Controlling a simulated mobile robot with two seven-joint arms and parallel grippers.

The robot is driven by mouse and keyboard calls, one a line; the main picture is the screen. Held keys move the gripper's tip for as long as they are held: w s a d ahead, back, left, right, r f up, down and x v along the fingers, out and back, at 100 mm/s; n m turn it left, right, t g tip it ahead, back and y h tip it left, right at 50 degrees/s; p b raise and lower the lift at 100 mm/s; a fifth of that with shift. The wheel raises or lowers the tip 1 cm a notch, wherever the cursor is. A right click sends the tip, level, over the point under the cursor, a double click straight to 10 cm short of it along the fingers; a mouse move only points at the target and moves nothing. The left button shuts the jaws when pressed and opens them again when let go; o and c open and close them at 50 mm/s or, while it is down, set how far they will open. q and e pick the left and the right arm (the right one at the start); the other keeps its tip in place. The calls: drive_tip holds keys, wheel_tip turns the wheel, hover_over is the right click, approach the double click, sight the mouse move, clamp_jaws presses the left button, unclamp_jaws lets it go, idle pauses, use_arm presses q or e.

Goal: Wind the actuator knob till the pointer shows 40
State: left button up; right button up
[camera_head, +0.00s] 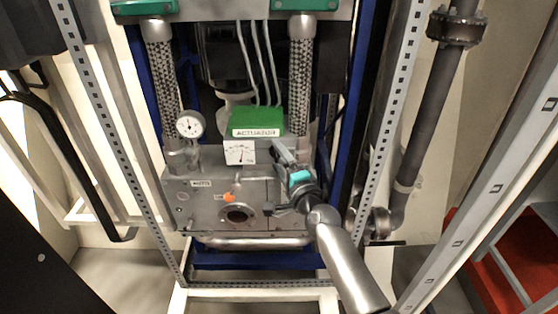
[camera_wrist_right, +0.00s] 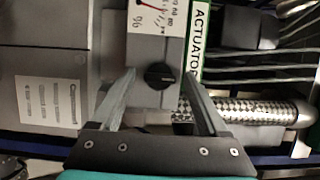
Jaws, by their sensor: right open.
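The actuator has a green top (camera_head: 256,121) with an ACTUATOR label; the label also shows in the wrist view (camera_wrist_right: 198,40). Its white dial (camera_head: 239,152) faces me; the pointer looks roughly upright, but the numbers are too small to read. In the wrist view the dial (camera_wrist_right: 160,14) is cut off by the top edge. The black round knob (camera_wrist_right: 159,75) sits on the grey face beside the dial. My right gripper (camera_head: 281,150) is open, its fingertips on either side of the knob in the wrist view (camera_wrist_right: 158,80); contact cannot be told. In the head view it hides the knob.
A round gauge (camera_head: 190,124) stands left of the actuator. Braided hoses (camera_head: 301,75) and thin grey cables rise behind it. Perforated metal posts (camera_head: 105,115) flank the opening on both sides. A pipe (camera_head: 437,85) runs down at the right.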

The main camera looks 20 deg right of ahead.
clamp_jaws()
idle(0.8)
